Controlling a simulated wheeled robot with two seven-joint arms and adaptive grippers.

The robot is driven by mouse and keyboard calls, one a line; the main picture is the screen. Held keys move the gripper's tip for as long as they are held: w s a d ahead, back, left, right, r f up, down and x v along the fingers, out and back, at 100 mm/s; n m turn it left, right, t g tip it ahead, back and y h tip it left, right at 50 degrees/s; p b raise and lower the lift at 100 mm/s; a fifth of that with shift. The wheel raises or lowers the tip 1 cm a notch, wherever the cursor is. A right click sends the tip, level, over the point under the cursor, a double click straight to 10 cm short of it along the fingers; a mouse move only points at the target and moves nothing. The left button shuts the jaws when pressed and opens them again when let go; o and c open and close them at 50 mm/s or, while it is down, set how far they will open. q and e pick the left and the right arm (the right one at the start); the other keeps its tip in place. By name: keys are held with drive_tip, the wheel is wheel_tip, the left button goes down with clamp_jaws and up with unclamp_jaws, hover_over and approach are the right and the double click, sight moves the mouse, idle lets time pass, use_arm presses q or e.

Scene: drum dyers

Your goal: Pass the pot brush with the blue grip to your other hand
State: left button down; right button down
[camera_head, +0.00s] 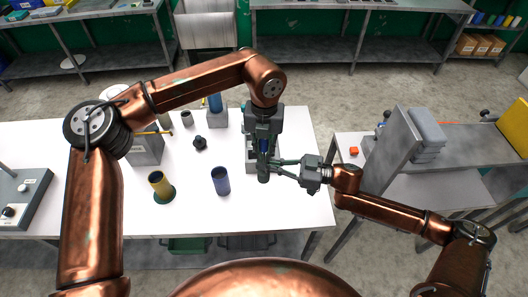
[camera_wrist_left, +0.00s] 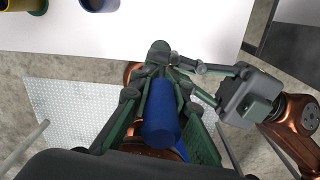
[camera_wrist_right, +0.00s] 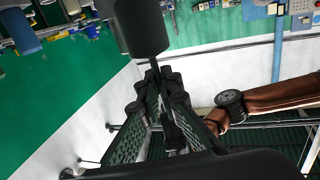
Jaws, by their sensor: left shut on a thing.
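The pot brush's blue grip (camera_head: 264,145) is held in my left gripper (camera_head: 263,152), which points down above the right part of the white table. In the left wrist view the blue grip (camera_wrist_left: 161,114) lies between my left fingers. A dark green end (camera_head: 263,176) hangs below them. My right gripper (camera_head: 276,168) comes in from the right, its fingertips at the brush's lower part. In the right wrist view a dark cylinder and thin rod (camera_wrist_right: 140,25) stand at my right fingertips (camera_wrist_right: 158,78). Whether those fingers grip it is unclear.
A blue cup (camera_head: 221,181), a yellow cup (camera_head: 161,186) on a green base, and a dark knobbed piece (camera_head: 200,143) stand on the white table (camera_head: 195,220). A light box (camera_head: 249,160) is behind my left gripper. A grey bench (camera_head: 400,185) stands to the right.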

drive_tip(key=c, duration=2.1)
unclamp_jaws()
